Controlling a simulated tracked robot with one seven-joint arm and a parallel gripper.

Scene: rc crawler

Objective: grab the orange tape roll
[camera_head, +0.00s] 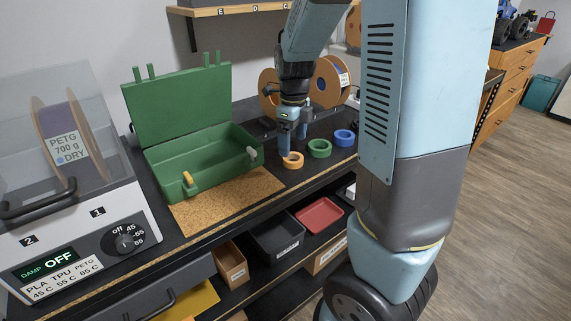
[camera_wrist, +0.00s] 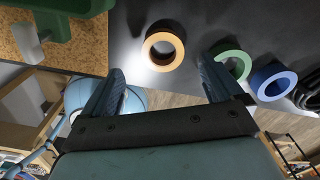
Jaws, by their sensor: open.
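The orange tape roll (camera_head: 293,160) lies flat on the black bench top, to the right of the green case. In the wrist view the orange roll (camera_wrist: 178,46) shows as a ring ahead of the fingers, roughly between their lines, with its hole visible. My gripper (camera_head: 293,147) is open and hangs over the bench at the orange roll. In the wrist view its two fingers (camera_wrist: 162,82) are wide apart with nothing between them. I cannot tell the exact height of the fingertips above the roll.
A green tape roll (camera_head: 319,148) and a blue tape roll (camera_head: 344,138) lie to the right of the orange one. The open green case (camera_head: 160,168) stands at left by a cork mat (camera_head: 228,200). Filament spools (camera_head: 332,77) stand behind my gripper.

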